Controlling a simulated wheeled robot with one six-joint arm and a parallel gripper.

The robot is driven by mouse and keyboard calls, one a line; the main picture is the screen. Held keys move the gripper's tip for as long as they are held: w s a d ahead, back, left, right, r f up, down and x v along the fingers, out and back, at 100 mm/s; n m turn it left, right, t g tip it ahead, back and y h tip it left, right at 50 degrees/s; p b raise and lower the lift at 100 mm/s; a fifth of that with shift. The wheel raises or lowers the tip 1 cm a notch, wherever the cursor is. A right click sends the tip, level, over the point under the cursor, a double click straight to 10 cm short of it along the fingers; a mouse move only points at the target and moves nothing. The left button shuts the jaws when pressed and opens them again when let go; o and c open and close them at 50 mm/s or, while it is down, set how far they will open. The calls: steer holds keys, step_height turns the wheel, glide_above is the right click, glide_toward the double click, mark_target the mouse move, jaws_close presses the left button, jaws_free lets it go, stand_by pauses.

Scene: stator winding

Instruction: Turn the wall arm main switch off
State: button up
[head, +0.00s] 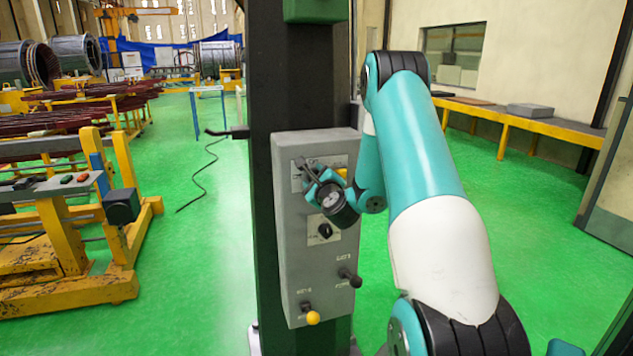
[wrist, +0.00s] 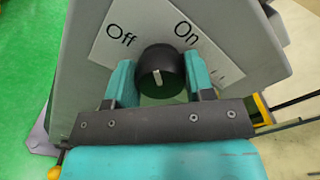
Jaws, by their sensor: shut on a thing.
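The main switch is a round black knob (wrist: 160,66) on a white plate (wrist: 220,38) marked "Off" at its upper left and "On" at its upper right in the wrist view. A short pale mark on the knob shows near its lower edge. My gripper (wrist: 160,80) has one teal finger on each side of the knob and is shut on it. In the head view my gripper (head: 318,184) is at the upper part of the grey control box (head: 291,235), and it hides the knob there.
Lower on the box are a second black knob (head: 325,231), a black-tipped lever (head: 350,278) and a yellow-tipped lever (head: 312,317). The box is on a dark column (head: 290,75). Yellow machinery (head: 70,230) stands left.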

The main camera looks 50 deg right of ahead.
steer(key=n, duration=0.2)
steer(key=n+b, duration=0.1)
steer(key=n, duration=0.1)
steer(key=shift+a+f+n, duration=0.1)
steer(key=shift+f+n, duration=0.1)
steer(key=shift+n, duration=0.1)
steer(key=shift+n+b, duration=0.8)
steer(key=shift+n, duration=1.2)
steer(key=o, duration=0.9)
steer(key=b+v, duration=1.7)
steer(key=b, duration=0.3)
steer(key=shift+s+a, duration=0.1)
steer(key=shift+a, duration=0.1)
